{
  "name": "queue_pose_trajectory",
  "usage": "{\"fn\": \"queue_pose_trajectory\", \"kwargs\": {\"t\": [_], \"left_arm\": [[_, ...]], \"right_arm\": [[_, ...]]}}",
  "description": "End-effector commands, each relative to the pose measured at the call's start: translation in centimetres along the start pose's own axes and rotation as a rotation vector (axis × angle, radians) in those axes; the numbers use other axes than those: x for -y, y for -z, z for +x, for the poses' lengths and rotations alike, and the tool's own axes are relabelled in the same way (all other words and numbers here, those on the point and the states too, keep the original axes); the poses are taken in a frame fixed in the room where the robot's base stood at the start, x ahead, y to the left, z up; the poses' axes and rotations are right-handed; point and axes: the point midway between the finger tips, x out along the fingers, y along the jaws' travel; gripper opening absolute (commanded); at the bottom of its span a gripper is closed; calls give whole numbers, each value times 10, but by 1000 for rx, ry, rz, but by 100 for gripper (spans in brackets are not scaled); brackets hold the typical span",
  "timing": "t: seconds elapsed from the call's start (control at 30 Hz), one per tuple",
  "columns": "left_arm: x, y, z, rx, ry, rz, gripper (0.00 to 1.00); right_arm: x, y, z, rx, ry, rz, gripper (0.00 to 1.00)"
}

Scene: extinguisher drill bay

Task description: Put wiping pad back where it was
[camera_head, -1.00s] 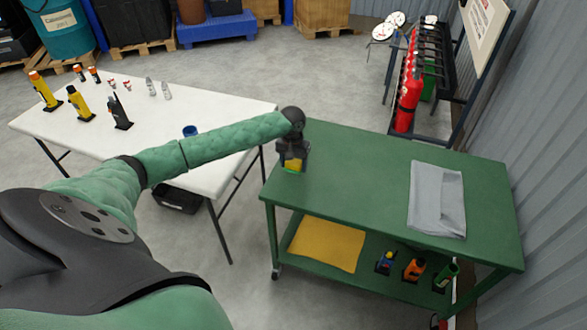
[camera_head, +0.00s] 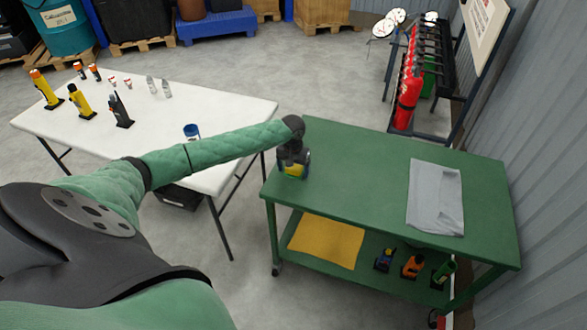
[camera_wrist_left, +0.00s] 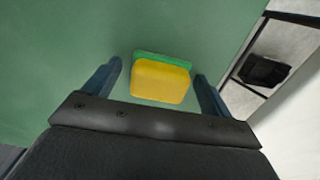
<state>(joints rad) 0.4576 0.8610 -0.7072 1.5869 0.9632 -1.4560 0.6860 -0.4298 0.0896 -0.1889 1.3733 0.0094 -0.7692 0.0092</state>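The wiping pad (camera_head: 292,171) is a small yellow block with a green layer. It appears to rest on the green cart top near its left end. My left gripper (camera_head: 294,168) points down over it. In the left wrist view, the pad (camera_wrist_left: 160,80) lies between the two blue fingers of the gripper (camera_wrist_left: 158,82), with a visible gap on each side, so the gripper is open. The pad is partly hidden by the gripper in the head view. My right gripper is not in view.
The green cart (camera_head: 370,165) has a grey cloth (camera_head: 435,198) on its right side and a clear middle. Its lower shelf holds a yellow cloth (camera_head: 327,241) and several small items. A white table (camera_head: 220,118) with a blue cup (camera_head: 191,131) stands to the left.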

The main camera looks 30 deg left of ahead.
Motion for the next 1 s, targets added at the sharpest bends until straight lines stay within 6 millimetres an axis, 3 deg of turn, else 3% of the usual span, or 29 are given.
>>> {"fn": "queue_pose_trajectory", "kwargs": {"t": [0.27,0.8,1.0], "left_arm": [[0,0,-7,-2,0,0,85],[0,1,-100,-3,-1,0,85],[0,0,-118,0,0,0,85]], "right_arm": [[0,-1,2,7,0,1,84],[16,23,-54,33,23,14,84],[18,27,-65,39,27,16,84]]}}
